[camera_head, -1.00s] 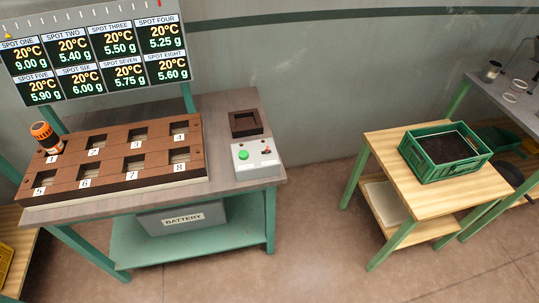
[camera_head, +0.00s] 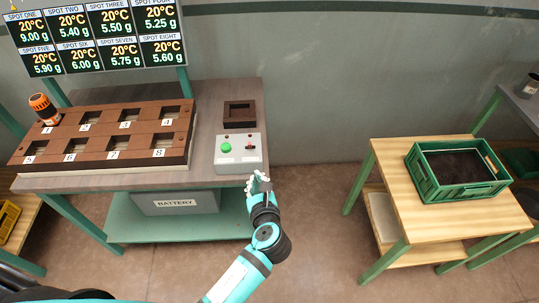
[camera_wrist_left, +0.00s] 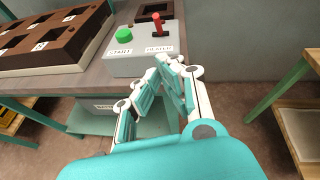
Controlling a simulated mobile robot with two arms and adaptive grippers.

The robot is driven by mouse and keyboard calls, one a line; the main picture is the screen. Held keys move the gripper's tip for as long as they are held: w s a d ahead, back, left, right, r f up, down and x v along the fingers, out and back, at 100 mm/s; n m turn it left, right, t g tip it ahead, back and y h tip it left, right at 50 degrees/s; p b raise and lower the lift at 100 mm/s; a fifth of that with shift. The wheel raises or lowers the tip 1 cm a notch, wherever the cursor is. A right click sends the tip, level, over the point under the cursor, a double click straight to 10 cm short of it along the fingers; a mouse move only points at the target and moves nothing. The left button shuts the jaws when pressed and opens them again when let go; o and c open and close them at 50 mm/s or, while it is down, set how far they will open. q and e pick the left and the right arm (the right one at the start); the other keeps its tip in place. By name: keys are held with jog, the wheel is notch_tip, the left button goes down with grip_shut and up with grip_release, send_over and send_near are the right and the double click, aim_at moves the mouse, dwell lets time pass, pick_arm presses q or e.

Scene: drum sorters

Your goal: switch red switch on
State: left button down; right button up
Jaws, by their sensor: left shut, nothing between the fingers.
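The red switch (camera_head: 250,145) stands on the right half of a grey control box (camera_head: 238,165), near the table's right edge. In the left wrist view the red switch (camera_wrist_left: 157,24) is a small lever with a red knob, above the label "HEATER". A green button (camera_head: 226,147) labelled "START" is to its left. My left gripper (camera_head: 257,178) is shut and empty, just in front of the box's lower right corner and apart from the switch. Its fingers also show in the left wrist view (camera_wrist_left: 168,68), below the box. My right gripper is not in view.
A brown tray (camera_head: 105,160) with numbered spots stands left of the box, with an orange-black drum (camera_head: 43,108) at spot one. A small dark square holder (camera_head: 239,114) sits behind the box. A green crate (camera_head: 425,175) is on a wooden table at the right.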

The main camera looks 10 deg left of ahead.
pick_arm(q)
notch_tip(320, 180, up, 2)
send_near(249, 147)
jog(key=x, duration=0.3)
jog(key=f+x, duration=0.1)
jog(key=x, duration=0.1)
jog(key=shift+w+f, duration=0.15)
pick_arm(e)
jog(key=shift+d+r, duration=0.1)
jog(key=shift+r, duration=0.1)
pick_arm(q)
jog(key=shift+p, duration=0.35)
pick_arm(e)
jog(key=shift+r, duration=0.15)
